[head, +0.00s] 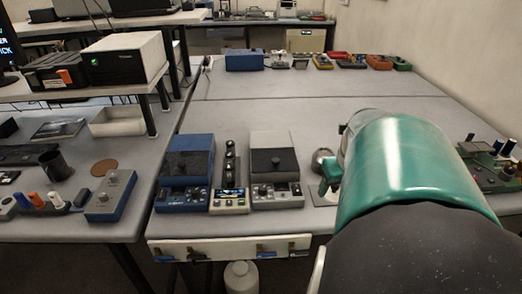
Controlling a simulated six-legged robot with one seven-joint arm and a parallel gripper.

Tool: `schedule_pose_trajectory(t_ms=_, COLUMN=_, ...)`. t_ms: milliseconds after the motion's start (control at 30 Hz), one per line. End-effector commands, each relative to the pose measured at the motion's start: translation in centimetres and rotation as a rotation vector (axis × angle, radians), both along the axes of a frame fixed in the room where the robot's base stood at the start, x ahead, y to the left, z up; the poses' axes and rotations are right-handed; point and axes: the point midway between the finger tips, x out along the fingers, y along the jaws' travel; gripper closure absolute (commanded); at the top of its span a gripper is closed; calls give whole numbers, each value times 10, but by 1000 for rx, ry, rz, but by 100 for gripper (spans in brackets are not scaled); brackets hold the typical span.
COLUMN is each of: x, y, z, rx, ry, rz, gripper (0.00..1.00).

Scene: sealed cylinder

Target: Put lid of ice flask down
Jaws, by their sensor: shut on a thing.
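My arm's large teal and black links (415,165) fill the right front of the view. My gripper is hidden behind them, and I cannot see its fingers or what they hold. A small round grey metallic thing (322,158) shows just left of my arm, partly covered by it. I cannot tell whether it is the ice flask or its lid. A small teal and white piece (331,171) stands beside it, also partly covered. No other flask or lid can be made out.
On the bench left of my arm stand a blue instrument with a dark top (187,160), a narrow module with knobs (231,175) and a grey instrument (275,165). A green circuit board (490,168) lies at right. The bench's middle (290,105) is clear.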

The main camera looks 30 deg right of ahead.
Motion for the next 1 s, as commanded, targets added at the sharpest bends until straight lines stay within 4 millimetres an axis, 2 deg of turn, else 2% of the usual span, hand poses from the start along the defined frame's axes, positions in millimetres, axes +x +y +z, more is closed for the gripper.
schedule_pose_trajectory(t_ms=133, x=2, y=-4, z=-3, rx=2, ry=2, rz=0, gripper=67)
schedule_pose_trajectory(t_ms=233, x=10, y=-14, z=-9, rx=3, ry=2, rz=1, gripper=67)
schedule_pose_trajectory(t_ms=567, x=49, y=-68, z=-38, rx=3, ry=2, rz=0, gripper=67)
schedule_pose_trajectory(t_ms=633, x=57, y=-79, z=-45, rx=4, ry=2, rz=1, gripper=67)
schedule_pose_trajectory(t_ms=800, x=70, y=-98, z=-77, rx=5, ry=1, rz=0, gripper=67)
schedule_pose_trajectory(t_ms=1000, x=78, y=-111, z=-95, rx=2, ry=2, rz=0, gripper=67)
